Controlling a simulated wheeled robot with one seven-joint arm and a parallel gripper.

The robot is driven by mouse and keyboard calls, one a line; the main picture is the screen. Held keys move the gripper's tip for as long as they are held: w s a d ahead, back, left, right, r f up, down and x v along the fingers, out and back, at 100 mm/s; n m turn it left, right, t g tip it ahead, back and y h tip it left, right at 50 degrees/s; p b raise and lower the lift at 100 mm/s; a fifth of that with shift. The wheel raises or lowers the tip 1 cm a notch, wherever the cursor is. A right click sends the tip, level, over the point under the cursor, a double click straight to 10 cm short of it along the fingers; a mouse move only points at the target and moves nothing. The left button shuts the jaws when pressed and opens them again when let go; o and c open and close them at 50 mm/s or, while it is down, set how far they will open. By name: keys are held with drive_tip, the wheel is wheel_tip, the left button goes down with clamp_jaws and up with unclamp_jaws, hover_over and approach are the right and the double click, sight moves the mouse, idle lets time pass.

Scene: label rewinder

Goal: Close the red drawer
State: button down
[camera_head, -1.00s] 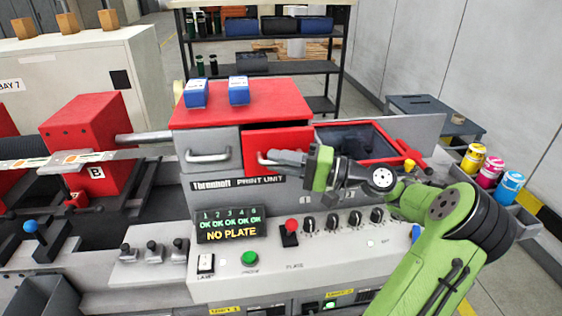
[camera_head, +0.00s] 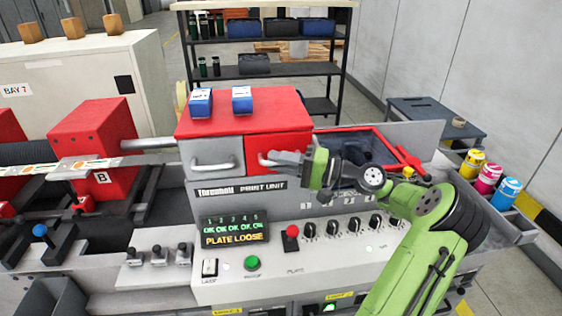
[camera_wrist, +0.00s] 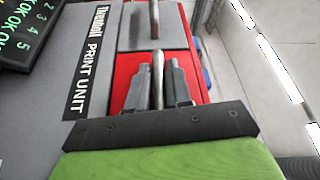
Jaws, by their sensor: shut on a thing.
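The red drawer (camera_head: 279,146) is the right-hand drawer front of the print unit, beside a grey drawer front (camera_head: 212,155). Its front looks about level with the grey one in the head view. My gripper (camera_head: 268,158) is at the red drawer's handle. In the wrist view the red front (camera_wrist: 127,77) lies behind my gripper (camera_wrist: 158,85), whose two fingers stand on either side of the metal handle bar (camera_wrist: 158,66), shut on it. Part of the handle is hidden by the fingers.
A red top with two blue boxes (camera_head: 201,102) (camera_head: 242,99) sits above the drawers. An open red-rimmed bay (camera_head: 375,148) is to the right. Below are knobs, a red switch (camera_head: 292,232) and a display (camera_head: 234,230) reading "PLATE LOOSE".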

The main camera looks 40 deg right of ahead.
drive_tip(key=c, duration=1.3)
unclamp_jaws()
drive_tip(key=shift+d+r, duration=0.1)
drive_tip(key=shift+o, duration=0.9)
drive_tip(key=shift+w, duration=0.2)
drive_tip(key=shift+s, duration=0.1)
drive_tip(key=p+v, duration=0.1)
drive_tip(key=v, duration=1.4)
drive_tip(key=shift+s, duration=0.3)
drive_tip(key=shift+d, duration=0.15)
